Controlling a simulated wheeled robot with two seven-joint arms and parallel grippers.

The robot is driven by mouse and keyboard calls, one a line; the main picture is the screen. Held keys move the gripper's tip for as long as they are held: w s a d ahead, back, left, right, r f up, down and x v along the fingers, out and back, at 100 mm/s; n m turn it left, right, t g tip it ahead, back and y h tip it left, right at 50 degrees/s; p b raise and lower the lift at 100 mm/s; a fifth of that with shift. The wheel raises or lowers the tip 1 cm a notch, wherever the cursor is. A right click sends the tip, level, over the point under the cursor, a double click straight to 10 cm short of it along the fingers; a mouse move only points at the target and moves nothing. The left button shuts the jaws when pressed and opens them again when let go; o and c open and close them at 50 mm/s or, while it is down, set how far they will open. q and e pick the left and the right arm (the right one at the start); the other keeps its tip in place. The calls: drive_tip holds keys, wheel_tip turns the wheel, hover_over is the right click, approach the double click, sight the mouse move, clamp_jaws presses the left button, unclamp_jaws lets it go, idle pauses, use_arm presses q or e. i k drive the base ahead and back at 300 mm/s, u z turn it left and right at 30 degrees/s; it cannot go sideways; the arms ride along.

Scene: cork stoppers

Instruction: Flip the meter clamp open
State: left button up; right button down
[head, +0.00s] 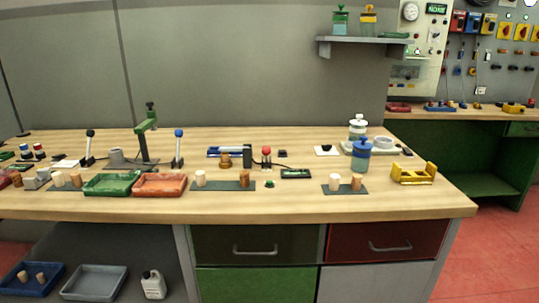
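I cannot tell for sure which thing is the meter clamp. A small dark box with a pale panel (295,173), possibly a meter, lies on the middle of the workbench. Just left of it stands a short lever with a red knob (266,151), roughly upright. Farther left are an upright lever with a blue knob (178,147) and a slightly tilted lever with a black knob (89,146). A green-headed stand (147,125) rises between those two. Neither of my grippers shows in the head view.
Green (113,185) and red (160,185) trays sit at the front. Cork stoppers stand on dark mats (226,185). Blue (361,153) and white (357,128) lidded jars and a yellow holder (414,174) are at the right. The front right edge is clear.

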sight(266, 150)
drive_tip(key=z, duration=1.1)
drive_tip(key=i, duration=0.5)
drive_tip(key=u, duration=1.5)
